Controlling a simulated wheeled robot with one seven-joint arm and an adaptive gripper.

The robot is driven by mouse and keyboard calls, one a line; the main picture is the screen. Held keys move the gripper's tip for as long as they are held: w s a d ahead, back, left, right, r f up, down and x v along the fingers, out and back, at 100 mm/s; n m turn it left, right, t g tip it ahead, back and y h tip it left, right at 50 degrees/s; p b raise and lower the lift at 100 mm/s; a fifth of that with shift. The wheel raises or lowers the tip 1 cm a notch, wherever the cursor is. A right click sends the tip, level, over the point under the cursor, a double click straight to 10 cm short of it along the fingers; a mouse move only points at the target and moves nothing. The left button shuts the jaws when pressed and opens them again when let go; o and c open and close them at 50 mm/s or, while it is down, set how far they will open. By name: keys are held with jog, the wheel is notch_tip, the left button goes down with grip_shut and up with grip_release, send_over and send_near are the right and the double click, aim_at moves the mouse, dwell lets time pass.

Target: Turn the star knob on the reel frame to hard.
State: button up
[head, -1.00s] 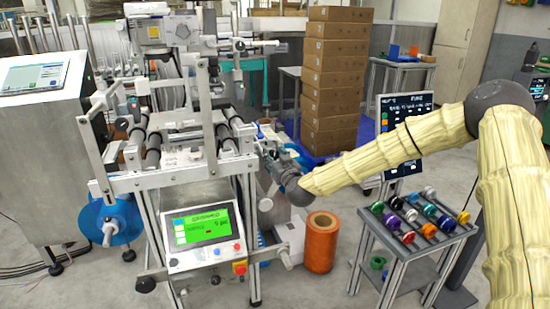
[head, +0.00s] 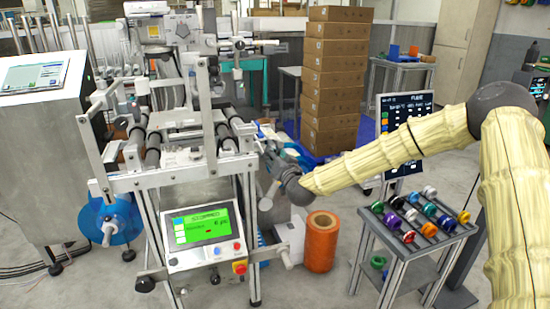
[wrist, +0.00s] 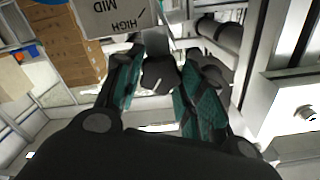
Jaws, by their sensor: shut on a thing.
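The star knob (wrist: 158,76) is dark, with a thin white mark on its face, and sits between the teal-padded fingers of my gripper (wrist: 162,70) in the wrist view. The fingers are shut on it from both sides. A grey label plate (wrist: 112,20) beside the knob shows the words MID and HIGH, turned in the picture; the rest of it is cut off. In the head view my gripper (head: 268,151) is at the right side of the reel frame (head: 190,183), where it hides the knob.
A control box with a green screen (head: 206,229) is on the frame's front. An orange roll (head: 321,242) stands on the floor right of it. A small stand (head: 384,262) with coloured spools is under my arm. Stacked cartons (head: 335,90) are behind.

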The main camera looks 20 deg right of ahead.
jog(key=n+b, duration=0.8)
jog(key=b, duration=0.2)
jog(key=n+b, duration=0.9)
jog(key=b, duration=0.2)
jog(key=n+b, duration=0.8)
jog(key=b, duration=0.3)
jog(key=shift+a+f+n, duration=0.15)
jog(key=shift+f+n, duration=0.2)
jog(key=shift+n, duration=0.05)
dwell(0.9)
jog(key=shift+r, duration=0.1)
dwell(0.4)
jog(key=o, duration=1)
